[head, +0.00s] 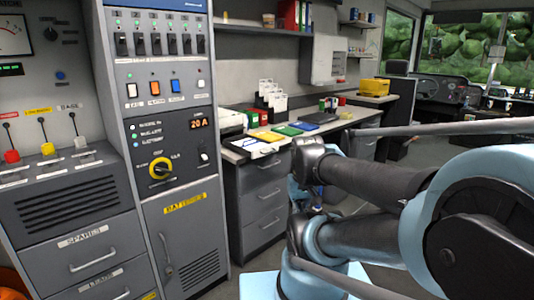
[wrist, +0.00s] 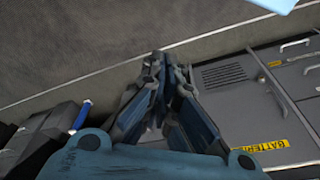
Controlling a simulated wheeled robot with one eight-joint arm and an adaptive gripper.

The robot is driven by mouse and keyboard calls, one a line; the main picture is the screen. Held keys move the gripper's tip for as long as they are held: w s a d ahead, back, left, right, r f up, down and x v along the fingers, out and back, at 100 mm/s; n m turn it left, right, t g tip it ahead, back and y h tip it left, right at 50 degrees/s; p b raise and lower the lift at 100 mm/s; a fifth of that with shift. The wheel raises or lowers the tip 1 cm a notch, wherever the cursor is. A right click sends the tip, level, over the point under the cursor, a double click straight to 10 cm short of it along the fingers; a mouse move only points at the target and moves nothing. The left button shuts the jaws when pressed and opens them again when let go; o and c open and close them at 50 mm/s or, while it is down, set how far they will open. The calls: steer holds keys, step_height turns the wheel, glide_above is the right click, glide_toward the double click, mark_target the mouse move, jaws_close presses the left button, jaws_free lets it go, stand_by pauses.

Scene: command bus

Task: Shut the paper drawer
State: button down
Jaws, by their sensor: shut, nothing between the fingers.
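Under the desk in the head view stands a grey drawer unit (head: 262,205) with several handled fronts. A shallow tray-like part with white sheets (head: 258,147) shows at its top, by the desk's near end. I cannot tell for certain whether this is the paper drawer standing open, as no label there is readable. In the wrist view my gripper (wrist: 158,62) is shut and empty, its fingers pointing toward the floor and cabinet base. It is apart from the handled drawer fronts (wrist: 297,60) at upper right there. In the head view my arm hides part of the space beside the desk.
A tall grey cabinet with a yellow-labelled battery door (head: 187,235) stands left of the drawer unit. Drawers marked SPARES (head: 88,250) are further left. Bare floor (wrist: 90,50) shows in the wrist view.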

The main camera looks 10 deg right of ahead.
steer(key=shift+a, duration=0.1)
steer(key=w+r+m+y, duration=0.1)
steer(key=w+r+m, duration=0.4)
steer(key=w+m, duration=0.3)
steer(key=w+d+r+m, duration=0.1)
steer(key=w+r+m, duration=0.5)
steer(key=w, duration=0.4)
steer(key=w+r+m+y, duration=0.1)
steer(key=w+r+m, duration=0.4)
steer(key=w+m, duration=0.4)
steer(key=w+d+m, duration=0.2)
steer(key=w+m, duration=0.4)
steer(key=w, duration=0.5)
steer(key=w+a+f, duration=0.3)
steer(key=w+f, duration=0.2)
steer(key=f, duration=0.5)
steer(key=shift+a+t, duration=0.3)
steer(key=shift+a, duration=0.05)
